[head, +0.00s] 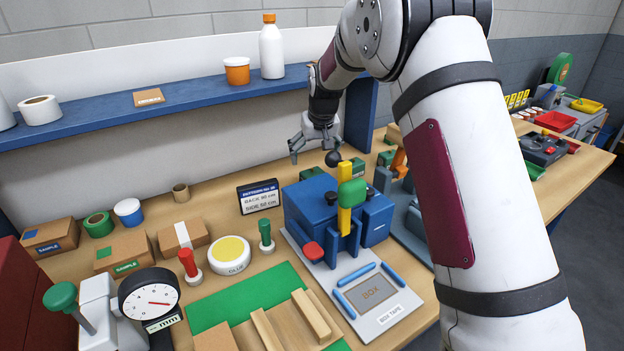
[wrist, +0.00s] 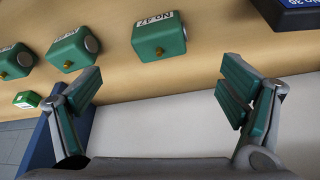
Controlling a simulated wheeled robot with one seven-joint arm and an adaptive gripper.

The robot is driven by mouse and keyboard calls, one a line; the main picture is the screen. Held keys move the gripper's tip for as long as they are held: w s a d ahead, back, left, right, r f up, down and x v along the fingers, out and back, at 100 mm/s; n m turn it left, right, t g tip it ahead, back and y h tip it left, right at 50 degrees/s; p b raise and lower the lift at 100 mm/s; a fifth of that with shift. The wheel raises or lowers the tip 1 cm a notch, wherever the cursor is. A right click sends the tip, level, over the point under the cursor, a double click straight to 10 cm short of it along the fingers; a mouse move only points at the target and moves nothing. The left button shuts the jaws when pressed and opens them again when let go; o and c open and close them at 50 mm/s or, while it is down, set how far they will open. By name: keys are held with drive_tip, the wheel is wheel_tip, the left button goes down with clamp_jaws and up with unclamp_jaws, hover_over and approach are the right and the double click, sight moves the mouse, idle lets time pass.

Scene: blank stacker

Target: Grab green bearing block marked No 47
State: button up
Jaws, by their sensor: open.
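The green bearing block with a white label reading No 47 (wrist: 158,36) lies on the wooden bench top in the wrist view, its label appearing upside down. It has a round grey end and a small brass knob. In the head view a green block (head: 311,173) beside the dark sign, partly hidden behind the blue machine, appears to be the same one. My gripper (wrist: 160,78) is open and empty, its fingers apart. The block shows beyond the fingertips, between their lines and nearer the left finger, not touched. In the head view my gripper (head: 314,150) hangs above the bench's back, near the wall.
Two similar green blocks (wrist: 75,48) (wrist: 15,60) and a small green box (wrist: 27,100) lie left of it in the wrist view. The dark pattern sign (head: 258,196) stands nearby. The blue machine (head: 311,212) stands in front; a blue shelf (head: 200,95) runs along the wall.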

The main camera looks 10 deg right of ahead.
sight(312, 168)
drive_tip(key=x, duration=0.8)
drive_tip(key=shift+w+f, duration=0.1)
drive_tip(key=shift+w, duration=0.15)
drive_tip(key=c, duration=2)
